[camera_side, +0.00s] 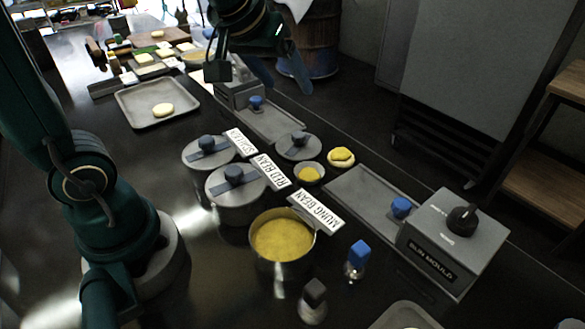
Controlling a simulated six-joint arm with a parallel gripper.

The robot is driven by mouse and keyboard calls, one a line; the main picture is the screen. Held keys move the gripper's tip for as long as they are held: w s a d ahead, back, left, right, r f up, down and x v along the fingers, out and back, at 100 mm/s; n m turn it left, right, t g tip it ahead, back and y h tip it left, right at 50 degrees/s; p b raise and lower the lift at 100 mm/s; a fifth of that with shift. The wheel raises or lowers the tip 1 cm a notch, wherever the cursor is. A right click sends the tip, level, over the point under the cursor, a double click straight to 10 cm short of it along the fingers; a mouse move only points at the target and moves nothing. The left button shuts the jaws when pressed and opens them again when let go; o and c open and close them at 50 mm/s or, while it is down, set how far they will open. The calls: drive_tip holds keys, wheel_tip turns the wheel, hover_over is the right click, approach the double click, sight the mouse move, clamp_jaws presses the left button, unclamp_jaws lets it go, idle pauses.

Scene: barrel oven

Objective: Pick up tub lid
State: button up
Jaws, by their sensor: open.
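A loose round grey tub lid (290,152) with a dark knob lies on the counter behind the label cards. The open tub (284,270) marked MUNG BEAN holds yellow paste and has no lid on it. The RED BEAN tub (237,211) and the tub to its left (190,166) have grey lids with dark blue knobs on them. My gripper (281,78) is at the top centre, open, above and apart from the lids. Nothing shows between its fingers.
A small bowl of yellow filling (309,174) and a yellow piece (342,155) sit beside the loose lid. The bun mould (452,240) stands at right with a flat plate. A tray (130,111) holds one pale bun. Two small knob-topped items (357,262) stand in front.

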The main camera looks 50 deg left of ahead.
drive_tip(key=w+a+f+n+g, duration=0.1)
drive_tip(key=w+a+f, duration=0.2)
drive_tip(key=w+f, duration=0.3)
drive_tip(key=g, duration=0.2)
hover_over(299, 134)
drive_tip(key=s+d, duration=0.1)
drive_tip(key=s, duration=0.1)
drive_tip(key=shift+n+y, duration=0.3)
wheel_tip(299, 134, down, 6)
drive_tip(key=shift+d+f, duration=0.1)
drive_tip(key=shift+d, duration=0.05)
drive_tip(key=shift+f, duration=0.3)
drive_tip(key=shift+x, duration=2.3)
clamp_jaws()
